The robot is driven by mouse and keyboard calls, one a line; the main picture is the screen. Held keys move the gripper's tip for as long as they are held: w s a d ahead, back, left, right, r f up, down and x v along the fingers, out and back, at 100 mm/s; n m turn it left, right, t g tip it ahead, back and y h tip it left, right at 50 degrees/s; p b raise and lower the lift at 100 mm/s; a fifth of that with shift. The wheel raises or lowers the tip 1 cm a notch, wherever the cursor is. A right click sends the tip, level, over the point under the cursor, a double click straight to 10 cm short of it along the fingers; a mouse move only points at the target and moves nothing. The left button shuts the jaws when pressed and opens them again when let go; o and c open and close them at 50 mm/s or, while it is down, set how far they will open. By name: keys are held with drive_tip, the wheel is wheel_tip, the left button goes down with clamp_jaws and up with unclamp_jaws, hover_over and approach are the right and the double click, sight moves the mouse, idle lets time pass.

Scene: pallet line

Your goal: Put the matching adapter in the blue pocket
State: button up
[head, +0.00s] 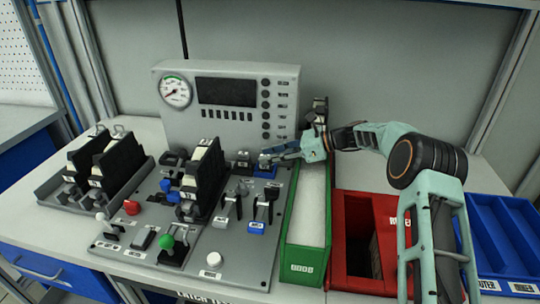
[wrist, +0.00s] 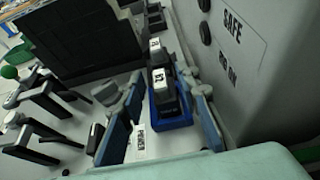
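A blue pocket (head: 265,173) sits at the back right of the grey panel. In the wrist view the blue pocket (wrist: 184,123) holds a black adapter (wrist: 168,96) with a white label. My gripper (head: 272,158) is low over this pocket. In the wrist view its two blue-grey fingers (wrist: 160,125) are apart, one on each side of the pocket; I cannot tell whether either touches the adapter. A second dark labelled piece (wrist: 157,52) stands just beyond, and shows left of the pocket in the head view (head: 243,160). The fingers partly hide the pocket in the head view.
The grey instrument box (head: 227,125) stands close behind my gripper. Tall black holders (head: 203,175) and levers (head: 232,205) crowd the panel. A green bin (head: 305,254), a red bin (head: 356,283) and a blue tray (head: 505,262) lie to the right.

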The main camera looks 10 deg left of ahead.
drive_tip(key=shift+r, duration=0.25)
drive_tip(key=v, duration=1.2)
drive_tip(key=shift+f, duration=0.1)
